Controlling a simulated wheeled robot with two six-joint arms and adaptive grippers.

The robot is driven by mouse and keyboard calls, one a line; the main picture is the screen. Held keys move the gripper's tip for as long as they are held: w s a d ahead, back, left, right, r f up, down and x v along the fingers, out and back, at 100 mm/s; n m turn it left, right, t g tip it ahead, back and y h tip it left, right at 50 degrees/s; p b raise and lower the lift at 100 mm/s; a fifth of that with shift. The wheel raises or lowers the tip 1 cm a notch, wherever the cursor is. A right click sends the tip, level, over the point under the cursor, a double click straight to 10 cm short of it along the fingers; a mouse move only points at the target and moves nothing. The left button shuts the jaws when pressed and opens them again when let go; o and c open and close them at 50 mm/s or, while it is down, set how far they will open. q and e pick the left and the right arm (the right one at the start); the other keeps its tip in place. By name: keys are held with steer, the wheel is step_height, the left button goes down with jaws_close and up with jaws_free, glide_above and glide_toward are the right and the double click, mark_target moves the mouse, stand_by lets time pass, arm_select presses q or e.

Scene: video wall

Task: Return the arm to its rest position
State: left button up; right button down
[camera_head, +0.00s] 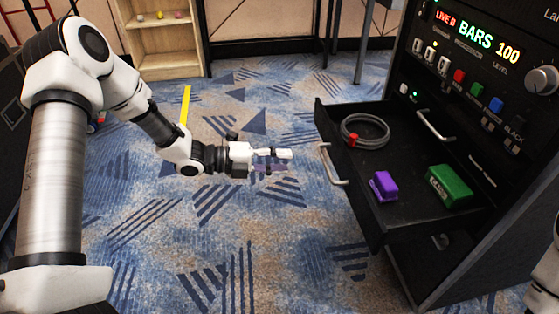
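My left arm (55,180) comes in from the left and reaches out over the carpet. My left gripper (280,154) points right, towards the open drawer, and stops short of the drawer's handle (332,165). I see it edge-on and small, so I cannot tell whether its fingers are open or shut. No held thing is clear between them. A part of my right arm (545,265) shows at the right edge; its gripper is out of view.
A black rack (480,235) stands at the right with its drawer (400,215) pulled out. In the drawer lie a coiled grey cable (378,120), a purple block (383,187) and a green block (449,187). A wooden shelf (170,62) stands at the back. Open carpet (260,240) lies between.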

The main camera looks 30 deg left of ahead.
arm_select(q)
steer(key=s+d+f+n+g+y, duration=0.2)
steer(key=s+d+f+n, duration=0.25)
steer(key=s+f, duration=0.4)
steer(key=s+d+f+n+g+y, duration=0.25)
steer(key=s+d+f, duration=0.25)
steer(key=f, duration=0.6)
steer(key=s+a+f+n+g+y, duration=0.25)
steer(key=s+a+n+y, duration=0.2)
steer(key=s+n, duration=0.55)
steer(key=s+a+f+n+g+y, duration=0.2)
steer(key=s+a+f+n+y, duration=0.4)
steer(key=n, duration=0.6)
step_height(320, 180, up, 33)
steer(key=d+h+p, duration=0.1)
steer(key=h+p, duration=0.1)
steer(key=p, duration=2.9)
steer(key=shift+s+d, duration=0.2)
steer(key=shift+s, duration=0.25)
